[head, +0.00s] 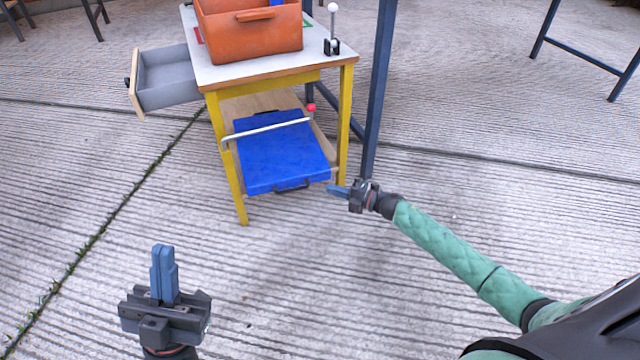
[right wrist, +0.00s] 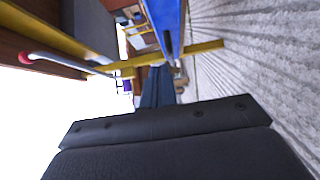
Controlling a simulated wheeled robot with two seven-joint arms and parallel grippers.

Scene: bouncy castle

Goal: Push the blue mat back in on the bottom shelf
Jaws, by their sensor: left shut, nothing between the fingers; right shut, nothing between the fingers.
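The blue mat (head: 280,155) lies flat on the wooden bottom shelf (head: 262,103) of a yellow-legged table. Its front part, with a dark handle (head: 293,186), sticks out past the front of the shelf. My right gripper (head: 330,189) is shut and empty beside the mat's front right corner, its fingers pointing left; I cannot tell if they touch. In the right wrist view the blue mat (right wrist: 166,18) shows at the top, beyond the shut fingers (right wrist: 160,72). My left gripper (head: 161,250) is shut and empty, low over the floor in front of the table.
A pale bar (head: 270,130) with a red end crosses above the mat. Yellow table legs (head: 230,165) flank it. An open grey drawer (head: 167,78) juts out left. An orange toolbox (head: 250,32) stands on top. A dark blue post (head: 377,90) rises at right. The front floor is clear.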

